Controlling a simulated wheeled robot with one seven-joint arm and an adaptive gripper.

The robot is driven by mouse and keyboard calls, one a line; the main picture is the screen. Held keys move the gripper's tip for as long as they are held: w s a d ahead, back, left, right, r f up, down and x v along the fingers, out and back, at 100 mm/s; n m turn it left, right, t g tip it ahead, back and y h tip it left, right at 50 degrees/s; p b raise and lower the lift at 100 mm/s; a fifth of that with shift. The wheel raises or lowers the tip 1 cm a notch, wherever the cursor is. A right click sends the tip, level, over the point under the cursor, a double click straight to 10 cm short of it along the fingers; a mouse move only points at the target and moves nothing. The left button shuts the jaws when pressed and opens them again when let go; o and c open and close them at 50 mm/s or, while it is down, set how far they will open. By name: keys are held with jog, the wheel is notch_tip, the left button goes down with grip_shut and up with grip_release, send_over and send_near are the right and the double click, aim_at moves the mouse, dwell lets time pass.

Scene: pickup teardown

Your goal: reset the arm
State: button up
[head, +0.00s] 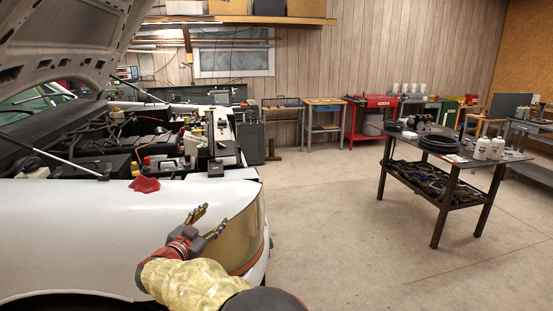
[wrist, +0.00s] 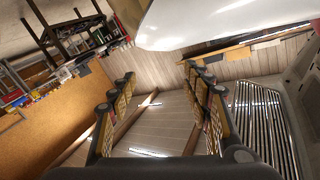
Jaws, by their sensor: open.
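My gripper (head: 213,216) is in the lower middle of the head view, at the end of my arm with its yellow sleeve. Its two fingers are spread apart, with nothing between them. It is in front of the white fender and the headlight (head: 246,237) of the pickup. I cannot tell the exact gap to the bodywork. In the wrist view, the open gripper (wrist: 157,78) shows its two padded fingers on the left and right.
The pickup's hood (head: 70,40) is raised over the engine bay. A red cloth (head: 145,184) lies on the fender (head: 90,225). A dark workbench (head: 455,172) with coiled hoses (head: 445,144) and white bottles (head: 489,148) stands at right. The floor (head: 340,215) between is clear.

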jog(key=d+r+n+y, duration=0.3)
jog(key=d+r+y, duration=0.3)
jog(key=r, duration=0.5)
jog(key=s+d+r+n+g+y, duration=0.2)
jog(key=s+d+r+n+y, duration=0.1)
jog(key=s+d, duration=0.35)
jog(key=s+d+f+g+h, duration=0.1)
jog(key=s+d+f+g, duration=0.2)
jog(key=s+d+f, duration=0.3)
jog(key=s+d+f+n+g+h, duration=0.1)
jog(key=s+d+f+g, duration=0.2)
jog(key=s+d, duration=0.9)
jog(key=s+d+f+g+h, duration=0.2)
jog(key=s+d+f, duration=0.6)
jog(key=s, duration=1.3)
jog(key=shift+d+f+n+g, duration=0.3)
jog(key=shift+d+n+g, duration=0.1)
jog(key=shift+d+g, duration=0.15)
jog(key=shift+c, duration=1)
